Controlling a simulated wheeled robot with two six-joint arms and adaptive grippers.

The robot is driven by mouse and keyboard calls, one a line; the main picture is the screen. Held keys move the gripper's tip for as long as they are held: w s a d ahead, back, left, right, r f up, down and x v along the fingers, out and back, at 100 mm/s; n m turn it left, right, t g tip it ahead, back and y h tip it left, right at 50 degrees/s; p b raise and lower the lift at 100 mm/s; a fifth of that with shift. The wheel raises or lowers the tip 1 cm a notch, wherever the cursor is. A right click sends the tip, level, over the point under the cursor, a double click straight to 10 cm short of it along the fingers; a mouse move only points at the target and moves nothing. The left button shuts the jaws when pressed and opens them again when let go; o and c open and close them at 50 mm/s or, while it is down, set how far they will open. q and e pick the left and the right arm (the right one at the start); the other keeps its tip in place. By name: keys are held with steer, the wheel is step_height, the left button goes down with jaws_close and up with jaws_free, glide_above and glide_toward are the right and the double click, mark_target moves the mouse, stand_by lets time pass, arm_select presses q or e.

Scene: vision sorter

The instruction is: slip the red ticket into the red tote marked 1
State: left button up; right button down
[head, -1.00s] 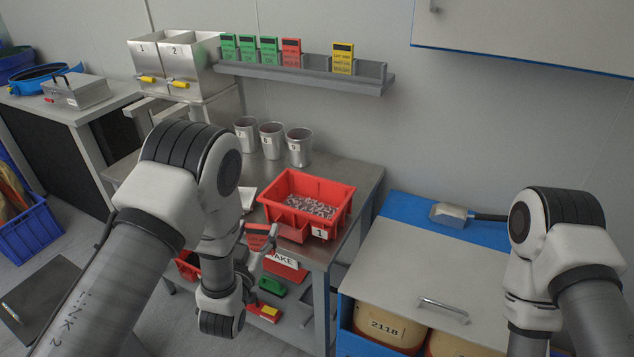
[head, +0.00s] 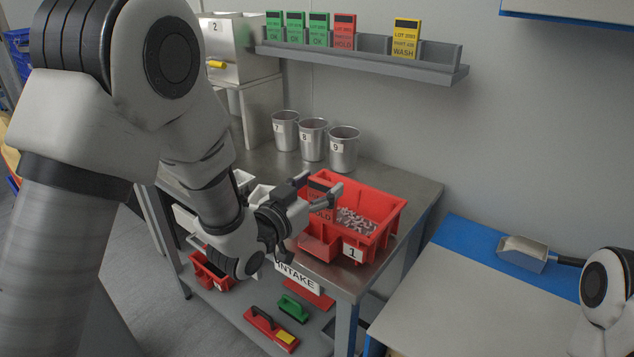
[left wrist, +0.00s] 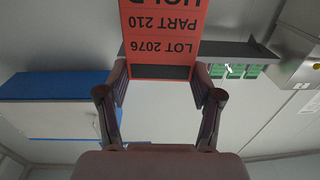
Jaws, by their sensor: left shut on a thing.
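The red tote marked 1 (head: 386,236) sits on the steel table near its front right corner, with small grey-white pieces inside. My left gripper (head: 321,187) is shut on the red ticket (head: 321,206), above the tote's left front part. The ticket overlaps the tote in the head view; I cannot tell whether it is inside or touching. In the left wrist view the ticket (left wrist: 160,42) stands between the fingertips, its LOT 2076, PART 210 and HOLD text upside down. My right gripper is outside the frame.
Steel cups (head: 343,148) marked 7, 8 and 9 stand behind the tote. A wall rack (head: 375,64) holds green, red and yellow tickets. White bins stand left of my gripper. A bench with a scoop (head: 522,254) is at right.

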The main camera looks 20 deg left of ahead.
arm_select(q)
steer(key=shift+f, duration=0.5)
steer(key=shift+s+a+f+b, duration=0.3)
steer(key=shift+a+f+b, duration=0.15)
steer(key=shift+b, duration=0.25)
steer(key=shift+a+f, duration=0.1)
steer(key=shift+f, duration=0.15)
steer(key=shift+w+f+b, duration=0.25)
steer(key=shift+f+b, duration=0.95)
steer(key=shift+f, duration=0.1)
steer(key=shift+r, duration=0.1)
steer(key=shift+p, duration=0.35)
steer(key=shift+s+g+p, duration=0.15)
steer(key=shift+g+p, duration=0.15)
steer(key=shift+p, duration=0.3)
